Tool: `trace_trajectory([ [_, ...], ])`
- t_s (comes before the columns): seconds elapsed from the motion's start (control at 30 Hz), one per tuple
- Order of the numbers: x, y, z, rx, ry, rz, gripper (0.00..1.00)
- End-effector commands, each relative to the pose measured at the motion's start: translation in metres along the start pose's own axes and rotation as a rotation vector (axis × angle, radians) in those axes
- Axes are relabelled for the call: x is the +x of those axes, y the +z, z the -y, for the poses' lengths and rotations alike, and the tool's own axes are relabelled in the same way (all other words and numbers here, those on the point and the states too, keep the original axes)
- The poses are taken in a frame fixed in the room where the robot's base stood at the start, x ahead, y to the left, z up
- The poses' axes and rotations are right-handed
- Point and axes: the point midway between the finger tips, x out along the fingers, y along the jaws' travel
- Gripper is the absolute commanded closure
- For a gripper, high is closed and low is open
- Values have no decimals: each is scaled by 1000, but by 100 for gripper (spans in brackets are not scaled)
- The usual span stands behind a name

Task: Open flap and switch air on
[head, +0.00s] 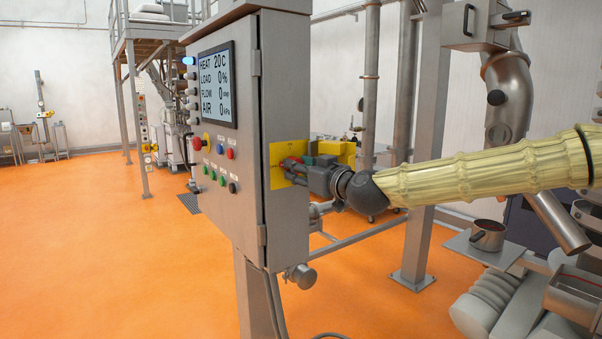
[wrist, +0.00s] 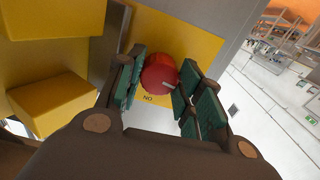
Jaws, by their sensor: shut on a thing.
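A round red knob (wrist: 160,74) with a pale pointer mark sits on a yellow plate (wrist: 190,45) in the wrist view. Letters reading "NO" show below it. My gripper (wrist: 158,82) has its green finger pads on either side of the knob and is shut on it. In the head view my gripper (head: 290,171) is at the yellow plate (head: 285,153) on the side of the grey cabinet (head: 277,75). The cabinet display (head: 217,84) reads AIR 0. Yellow blocks (wrist: 52,105) stand at the left in the wrist view; I cannot tell whether they are the flap.
Red, green, blue and black buttons (head: 220,165) cover the cabinet front. Metal pipes and a post (head: 424,150) stand behind my arm. A small metal pot (head: 487,236) is at the lower right. Orange floor (head: 100,240) is open at the left.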

Motion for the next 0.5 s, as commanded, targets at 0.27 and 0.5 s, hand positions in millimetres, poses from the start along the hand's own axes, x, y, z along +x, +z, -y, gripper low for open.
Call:
trace_trajectory([
  [0.27,0,2,-1,242,4,-5,87],
  [0.5,0,1,0,473,3,-4,87],
])
